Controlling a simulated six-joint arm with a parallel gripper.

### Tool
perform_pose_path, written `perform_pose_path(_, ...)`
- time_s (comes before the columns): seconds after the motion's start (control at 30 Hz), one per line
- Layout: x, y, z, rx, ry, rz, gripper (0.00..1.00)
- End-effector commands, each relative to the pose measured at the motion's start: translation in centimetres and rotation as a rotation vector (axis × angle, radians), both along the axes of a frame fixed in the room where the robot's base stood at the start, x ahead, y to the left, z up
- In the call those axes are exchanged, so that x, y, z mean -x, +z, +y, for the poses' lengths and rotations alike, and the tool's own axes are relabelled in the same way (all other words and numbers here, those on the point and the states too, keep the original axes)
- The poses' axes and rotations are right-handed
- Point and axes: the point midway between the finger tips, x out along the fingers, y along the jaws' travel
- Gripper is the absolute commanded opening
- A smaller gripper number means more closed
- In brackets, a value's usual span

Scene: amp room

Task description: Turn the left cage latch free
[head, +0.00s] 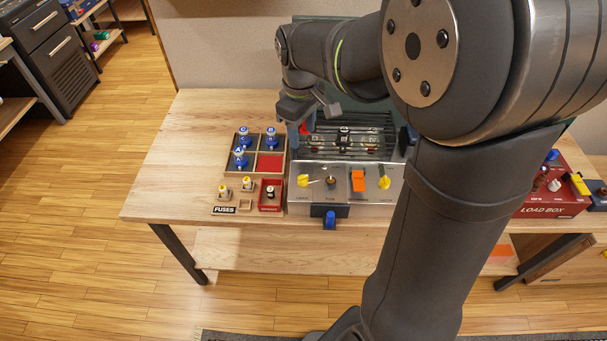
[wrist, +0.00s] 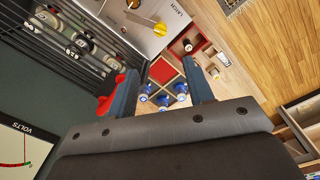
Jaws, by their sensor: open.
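The left cage latch is a yellow knob (head: 304,181) at the left end of the amp's pale front panel. In the wrist view the yellow knob (wrist: 160,28) shows beyond my fingertips, by the word LATCH. My gripper (head: 298,128) is above and behind the panel, at the cage's left end. In the wrist view my gripper (wrist: 159,70) is open, with nothing between its fingers and apart from the knob. The right yellow latch (head: 384,183) is at the panel's other end. The dark slatted cage (head: 375,126) covers the valves.
A red part (wrist: 104,104) is close beside my left finger; contact is unclear. A divided wooden tray (head: 231,165) with blue-topped valves and a fuse tray (head: 229,208) are left of the amp. A red load box (head: 545,203) is at the right. The table's left end is clear.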

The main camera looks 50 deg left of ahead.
Motion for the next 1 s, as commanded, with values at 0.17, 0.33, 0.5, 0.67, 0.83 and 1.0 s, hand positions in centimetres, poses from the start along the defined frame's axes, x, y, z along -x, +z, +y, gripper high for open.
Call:
perform_pose_path(0.17, 0.0, -1.7, -0.1, 0.001, 0.007, 0.000, 0.47)
perform_pose_path(0.33, -0.1, -5.2, -0.1, 0.003, 0.006, 0.001, 0.47)
perform_pose_path(0.5, -0.2, -9.0, -0.1, 0.004, 0.005, 0.001, 0.47)
perform_pose_path(0.67, -0.3, -12.4, -0.1, 0.003, 0.004, 0.001, 0.47)
perform_pose_path(0.83, -0.4, -15.3, 0.0, 0.001, 0.004, 0.001, 0.47)
perform_pose_path(1.0, -0.5, -16.9, 0.0, 0.000, 0.004, -0.001, 0.47)
